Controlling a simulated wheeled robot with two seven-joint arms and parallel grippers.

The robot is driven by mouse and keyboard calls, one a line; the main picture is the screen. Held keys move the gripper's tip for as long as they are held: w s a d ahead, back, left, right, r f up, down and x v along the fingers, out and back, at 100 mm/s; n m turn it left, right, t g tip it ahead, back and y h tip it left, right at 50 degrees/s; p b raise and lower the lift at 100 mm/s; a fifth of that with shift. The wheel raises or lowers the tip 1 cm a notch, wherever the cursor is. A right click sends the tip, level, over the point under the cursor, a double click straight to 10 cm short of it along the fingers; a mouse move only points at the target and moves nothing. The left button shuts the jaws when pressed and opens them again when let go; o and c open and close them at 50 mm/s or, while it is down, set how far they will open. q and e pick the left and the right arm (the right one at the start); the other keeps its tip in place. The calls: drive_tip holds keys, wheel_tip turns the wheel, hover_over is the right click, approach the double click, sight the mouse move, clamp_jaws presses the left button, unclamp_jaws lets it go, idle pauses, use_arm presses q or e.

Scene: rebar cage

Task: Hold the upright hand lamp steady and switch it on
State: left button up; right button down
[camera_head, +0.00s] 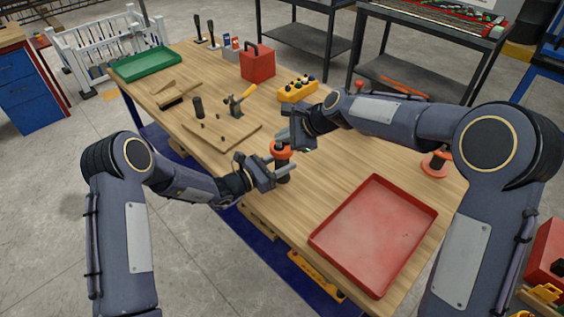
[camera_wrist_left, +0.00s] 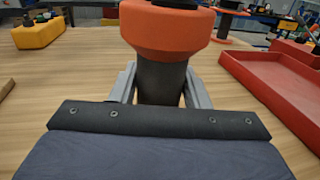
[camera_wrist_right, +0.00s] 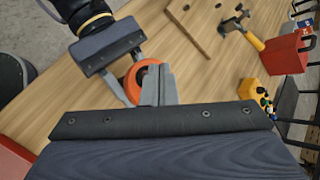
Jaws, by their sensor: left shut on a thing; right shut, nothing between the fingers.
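The hand lamp (camera_head: 281,152) stands upright on the wooden table, with an orange head and a dark body. My left gripper (camera_head: 286,172) is shut around the dark body below the head. In the left wrist view, its fingers lie on both sides of the lamp body (camera_wrist_left: 161,84), under the orange head (camera_wrist_left: 168,32). My right gripper (camera_head: 287,135) is shut and empty, with its tips close above the lamp's top. In the right wrist view, its fingers (camera_wrist_right: 158,82) partly cover the orange head (camera_wrist_right: 133,80). I cannot tell if they touch the lamp. The switch is hidden.
A red tray (camera_head: 318,243) lies on the table right of the lamp. A wooden board (camera_head: 235,137) with a hammer, a yellow button box (camera_head: 297,91) and a red box (camera_head: 258,65) are farther back. An orange spool (camera_head: 434,168) stands behind my right arm.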

sight(283, 149)
drive_tip(key=shift+f, duration=0.15)
idle(0.5)
drive_tip(key=shift+f, duration=0.35)
drive_tip(key=shift+r, duration=0.55)
wheel_tip(283, 149, up, 6)
drive_tip(key=shift+f, duration=0.1)
idle(0.6)
